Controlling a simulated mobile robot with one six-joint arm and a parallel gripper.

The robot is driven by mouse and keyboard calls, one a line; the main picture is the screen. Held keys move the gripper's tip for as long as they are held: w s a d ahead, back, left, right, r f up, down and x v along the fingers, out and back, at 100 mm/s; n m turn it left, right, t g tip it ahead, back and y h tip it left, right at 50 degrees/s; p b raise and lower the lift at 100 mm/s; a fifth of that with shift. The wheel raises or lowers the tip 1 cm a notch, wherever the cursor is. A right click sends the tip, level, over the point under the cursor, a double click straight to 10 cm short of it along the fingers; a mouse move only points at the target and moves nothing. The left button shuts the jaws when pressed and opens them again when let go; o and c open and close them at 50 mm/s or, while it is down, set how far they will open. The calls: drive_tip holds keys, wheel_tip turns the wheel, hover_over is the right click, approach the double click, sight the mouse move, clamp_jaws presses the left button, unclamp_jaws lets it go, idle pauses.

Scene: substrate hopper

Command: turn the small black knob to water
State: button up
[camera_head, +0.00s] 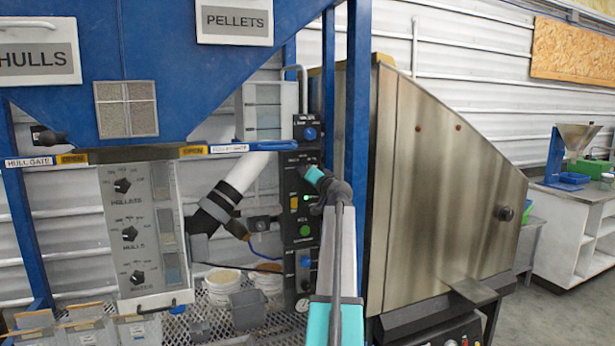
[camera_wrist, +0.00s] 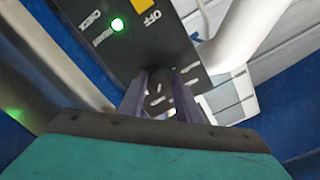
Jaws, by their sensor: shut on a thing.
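A narrow black control panel (camera_head: 303,235) stands between the blue frame and the feed pipe. My gripper (camera_head: 313,172) reaches up to its upper part, below a blue knob (camera_head: 310,133). In the wrist view, my gripper's two dark fingers (camera_wrist: 160,98) are closed around the small black knob (camera_wrist: 160,86) on the panel face. The knob is mostly hidden between the fingers, and its pointer direction cannot be made out. White labels lie around it, too blurred to read. In the head view my gripper covers the knob.
A green button (camera_head: 305,230) is lower down. A blue post (camera_head: 357,100) and a steel hopper (camera_head: 440,190) stand close on the right.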

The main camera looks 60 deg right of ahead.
drive_tip(key=shift+w+r, duration=0.1)
drive_tip(key=shift+r, duration=0.15)
drive_tip(key=o, duration=1.1)
drive_tip(key=shift+w+f, duration=0.1)
drive_tip(key=shift+c, duration=0.2)
drive_tip(key=shift+f, duration=0.1)
drive_tip(key=shift+s+a, duration=0.1)
drive_tip(key=shift+s, duration=0.1)
drive_tip(key=b+v, duration=0.1)
drive_tip(key=v, duration=1.2)
drive_tip(key=shift+s+a+b, duration=0.2)
drive_tip(key=shift+b, duration=0.2)
